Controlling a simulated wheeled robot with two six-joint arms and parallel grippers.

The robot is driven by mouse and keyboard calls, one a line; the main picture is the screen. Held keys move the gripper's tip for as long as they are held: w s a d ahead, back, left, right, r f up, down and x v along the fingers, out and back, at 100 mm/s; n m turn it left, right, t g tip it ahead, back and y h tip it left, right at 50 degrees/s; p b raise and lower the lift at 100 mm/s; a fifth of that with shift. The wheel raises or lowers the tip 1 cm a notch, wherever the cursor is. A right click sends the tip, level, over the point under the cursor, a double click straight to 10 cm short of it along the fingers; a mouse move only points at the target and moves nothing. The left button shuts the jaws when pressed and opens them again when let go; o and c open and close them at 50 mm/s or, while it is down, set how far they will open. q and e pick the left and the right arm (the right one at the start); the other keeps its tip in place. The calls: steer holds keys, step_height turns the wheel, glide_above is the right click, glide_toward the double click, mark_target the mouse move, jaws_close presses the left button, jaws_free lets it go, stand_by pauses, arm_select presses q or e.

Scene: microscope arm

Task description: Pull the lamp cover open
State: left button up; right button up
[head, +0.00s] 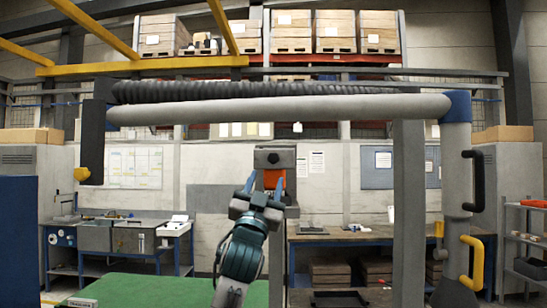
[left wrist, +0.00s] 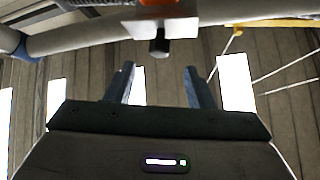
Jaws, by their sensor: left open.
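A dark grey box-shaped housing (head: 274,158) with a small dark knob on its front hangs below the horizontal grey tube in the head view; it looks like the lamp cover. An orange part (head: 272,180) shows beneath it. In the left wrist view, a pale plate (left wrist: 182,27) carries a dark knob (left wrist: 159,47) ahead of the fingers. My left gripper (head: 265,183) is open and empty, pointing up just below the housing in the picture. Its two blue-grey fingers (left wrist: 161,85) stand apart with the knob beyond their tips, apparently not touching. My right gripper is not in view.
The long grey tube (head: 300,108) spans overhead to a blue joint (head: 456,106). A black handle (head: 476,181) and a yellow handle (head: 474,262) stick out from the right post. Workbenches stand behind, left and right. The space around my left gripper looks free.

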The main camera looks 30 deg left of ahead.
mark_target(273, 159)
arm_select(q)
steer(key=p+x, duration=0.4)
steer(key=x, duration=0.3)
steer(key=shift+w+r+p, duration=0.15)
steer(key=shift+r+p, duration=0.15)
steer(key=shift+r, duration=0.1)
steer(key=shift+w+a+r+p, duration=0.2)
steer(key=shift+w+r+p, duration=0.15)
steer(key=shift+w, duration=0.3)
jaws_close()
